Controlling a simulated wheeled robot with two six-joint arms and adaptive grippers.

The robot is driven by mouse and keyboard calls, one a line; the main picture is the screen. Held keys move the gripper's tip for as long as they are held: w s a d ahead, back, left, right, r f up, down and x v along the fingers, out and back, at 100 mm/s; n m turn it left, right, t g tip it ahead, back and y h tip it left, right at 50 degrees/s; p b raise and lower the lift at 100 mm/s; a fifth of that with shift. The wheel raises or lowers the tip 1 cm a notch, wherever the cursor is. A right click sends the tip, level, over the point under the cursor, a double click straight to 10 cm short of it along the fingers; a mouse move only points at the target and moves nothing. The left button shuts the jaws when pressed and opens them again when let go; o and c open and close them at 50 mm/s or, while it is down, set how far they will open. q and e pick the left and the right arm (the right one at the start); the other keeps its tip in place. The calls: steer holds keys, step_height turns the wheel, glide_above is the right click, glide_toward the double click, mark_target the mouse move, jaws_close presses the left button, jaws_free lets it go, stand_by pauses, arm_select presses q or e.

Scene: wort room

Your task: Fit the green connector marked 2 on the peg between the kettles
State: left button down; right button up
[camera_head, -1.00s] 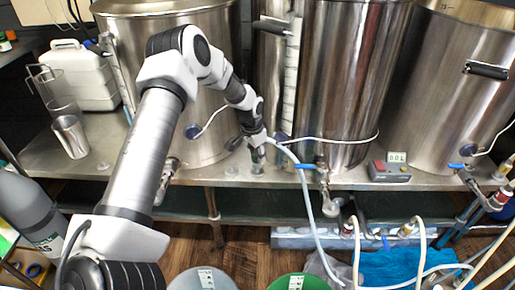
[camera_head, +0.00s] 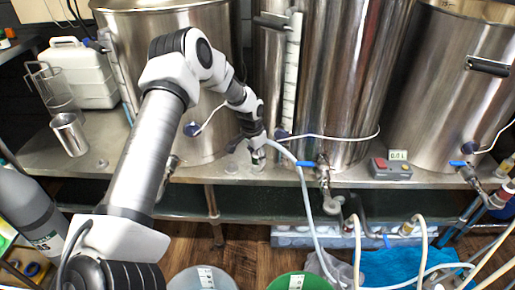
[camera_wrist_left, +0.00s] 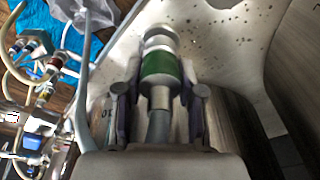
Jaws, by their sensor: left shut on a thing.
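My left gripper (camera_head: 256,147) is low over the metal bench, in front of the gap between the left kettle (camera_head: 180,95) and the middle kettle (camera_head: 345,80). In the left wrist view my left gripper (camera_wrist_left: 160,92) is shut on the green connector (camera_wrist_left: 161,68), which has a green band between silver metal parts. Its mark does not show. A small pale round fitting (camera_head: 232,167), perhaps the peg, stands on the bench just left of the gripper. I cannot tell whether the connector touches anything. My right gripper is not in view.
A pale hose (camera_head: 307,205) runs from near the gripper down past the bench edge. A metal cup (camera_head: 70,134) stands at left. A right kettle (camera_head: 450,90) stands beyond.

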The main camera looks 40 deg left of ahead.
arm_select(q)
steer(key=shift+f, duration=0.4)
steer(key=c, duration=0.6)
jaws_free()
steer(key=shift+c, duration=0.2)
steer(key=shift+r, duration=0.15)
step_height(320, 180, up, 12)
steer(key=s, duration=0.1)
steer(key=shift+s+a, duration=0.15)
steer(key=shift+s, duration=0.25)
steer(key=shift+f, duration=0.2)
